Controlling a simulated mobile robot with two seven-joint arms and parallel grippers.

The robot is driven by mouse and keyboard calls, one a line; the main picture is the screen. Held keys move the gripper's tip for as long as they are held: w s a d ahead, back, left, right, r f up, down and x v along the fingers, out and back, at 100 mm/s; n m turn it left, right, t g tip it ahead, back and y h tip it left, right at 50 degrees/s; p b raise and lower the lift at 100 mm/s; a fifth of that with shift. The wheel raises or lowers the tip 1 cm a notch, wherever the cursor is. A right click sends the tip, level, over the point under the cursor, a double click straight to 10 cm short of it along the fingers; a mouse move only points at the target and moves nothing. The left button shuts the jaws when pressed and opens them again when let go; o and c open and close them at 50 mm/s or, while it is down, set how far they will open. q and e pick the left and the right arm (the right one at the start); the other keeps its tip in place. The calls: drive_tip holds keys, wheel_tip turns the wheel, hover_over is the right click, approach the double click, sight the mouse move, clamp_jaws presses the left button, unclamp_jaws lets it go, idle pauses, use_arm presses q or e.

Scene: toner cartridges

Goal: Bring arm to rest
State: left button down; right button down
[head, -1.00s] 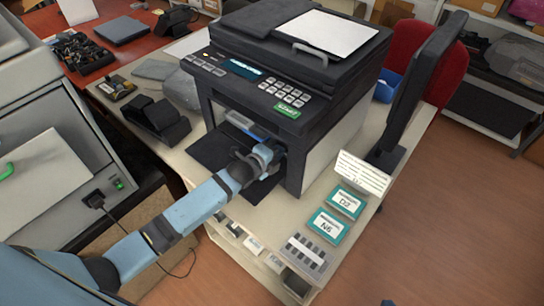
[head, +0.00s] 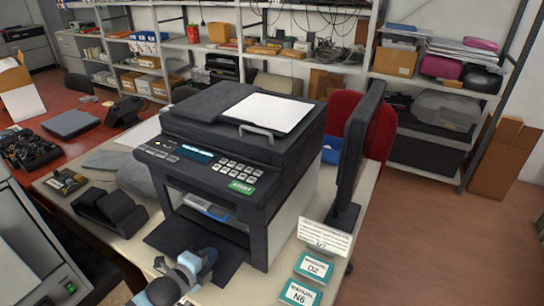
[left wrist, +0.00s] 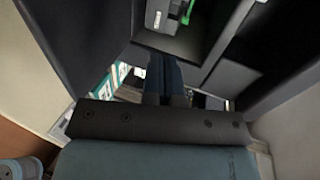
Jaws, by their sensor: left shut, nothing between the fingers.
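My left gripper (head: 205,258) is at the bottom of the head view, by the front edge of the printer's lowered black flap (head: 180,232). In the left wrist view its fingers (left wrist: 163,75) are close together with nothing between them. The black printer (head: 240,145) stands on the beige desk with its front bay open. A blue and grey part (head: 205,207) shows inside the bay. I cannot tell whether the gripper touches the flap. My right gripper is not in view.
Manual boxes (head: 313,266) and a white card (head: 325,238) lie right of the printer. A dark monitor (head: 358,150) stands behind them. A black device (head: 110,212) sits left of the printer. Shelves line the back wall. The floor at right is clear.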

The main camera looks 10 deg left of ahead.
use_arm(q)
drive_tip(key=s+d+f+n+g+p, duration=0.1)
drive_tip(key=s+d+n+p, duration=0.1)
drive_tip(key=s+n, duration=0.7)
drive_tip(key=s+d+f+n+g+y+p, duration=0.1)
drive_tip(key=s+n+p, duration=0.3)
drive_tip(key=s+n, duration=0.5)
drive_tip(key=s+d+f, duration=0.1)
drive_tip(key=s, duration=0.2)
drive_tip(key=shift+s+d+f+n+g+y, duration=0.2)
drive_tip(key=shift+d+f+n+g+y, duration=0.1)
drive_tip(key=shift+d+n+g, duration=0.1)
